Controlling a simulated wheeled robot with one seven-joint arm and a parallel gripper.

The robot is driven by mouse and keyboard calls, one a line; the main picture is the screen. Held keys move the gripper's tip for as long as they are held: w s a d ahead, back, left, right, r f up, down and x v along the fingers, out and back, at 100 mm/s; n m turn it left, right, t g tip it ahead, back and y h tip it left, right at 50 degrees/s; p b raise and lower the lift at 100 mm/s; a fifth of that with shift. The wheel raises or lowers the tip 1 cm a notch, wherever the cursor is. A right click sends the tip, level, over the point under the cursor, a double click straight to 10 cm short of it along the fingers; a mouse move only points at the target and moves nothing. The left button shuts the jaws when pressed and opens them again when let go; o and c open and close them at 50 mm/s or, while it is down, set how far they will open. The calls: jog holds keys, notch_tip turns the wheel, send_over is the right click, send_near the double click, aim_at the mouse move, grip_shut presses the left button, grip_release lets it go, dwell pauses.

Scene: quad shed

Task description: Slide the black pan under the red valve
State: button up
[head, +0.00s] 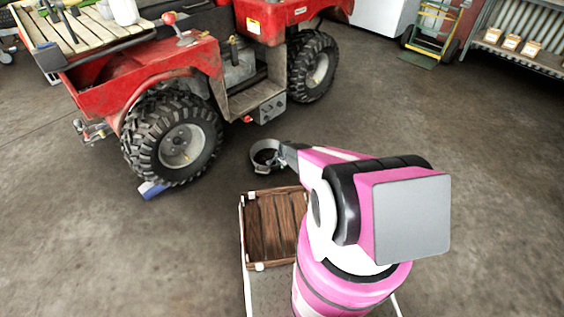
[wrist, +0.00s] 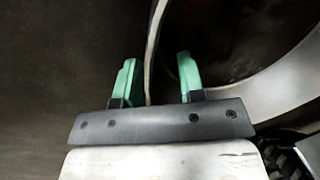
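The black pan (head: 262,164) is round, with a paler rim, and appears to be on the floor beside the red quad. In the wrist view its dark inside (wrist: 235,45) and curved grey rim fill the right side. My gripper (wrist: 156,80) has its two green fingers apart, with the pan's thin wall between them. I see gaps beside the wall, so the fingers do not look closed on it. In the head view my gripper (head: 284,152) is at the pan's right side, partly unclear. A small red part, likely the red valve (head: 247,119), shows low on the quad, behind the pan.
The red quad (head: 150,75) stands at upper left, with a big rear wheel (head: 180,146) left of the pan. A blue block (head: 152,190) lies by that wheel. A brown wooden crate (head: 249,230) is in front of me.

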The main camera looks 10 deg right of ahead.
jog(key=shift+f, duration=0.25)
grip_shut()
jog(key=shift+w+a, duration=0.1)
jog(key=shift+w, duration=0.05)
